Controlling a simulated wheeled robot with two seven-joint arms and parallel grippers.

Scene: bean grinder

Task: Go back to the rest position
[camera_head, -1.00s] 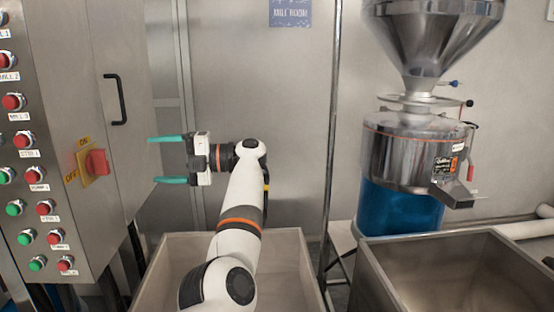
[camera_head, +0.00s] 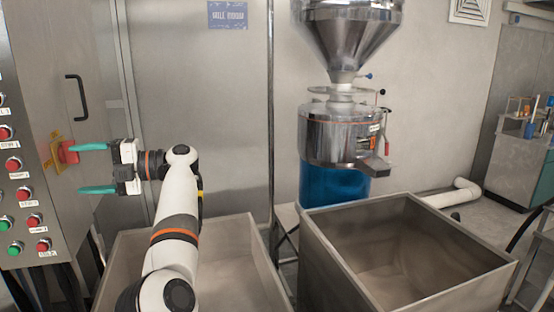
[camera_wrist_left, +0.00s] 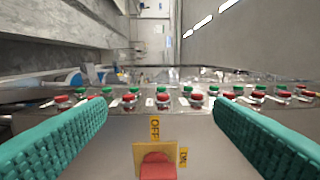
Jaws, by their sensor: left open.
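My left gripper (camera_head: 98,168) is open, with two teal fingers pointing left toward the control cabinet (camera_head: 75,160). In the head view its upper finger overlaps the red rotary switch (camera_head: 68,152) on the yellow plate; whether they touch cannot be told there. In the left wrist view the open, empty left gripper (camera_wrist_left: 160,135) shows a wide gap between its fingers. The red switch (camera_wrist_left: 156,166) lies low between them, on its plate with OFF and ON labels, and the fingers look apart from it. My right gripper is not in view.
Red and green buttons (camera_head: 33,220) cover the cabinet's left part. A beige open bin (camera_head: 235,240) stands below my left arm. A steel bin (camera_head: 400,262) is to its right. Behind it stands the grinder (camera_head: 340,130) with a hopper and blue base. A pole (camera_head: 271,110) rises between.

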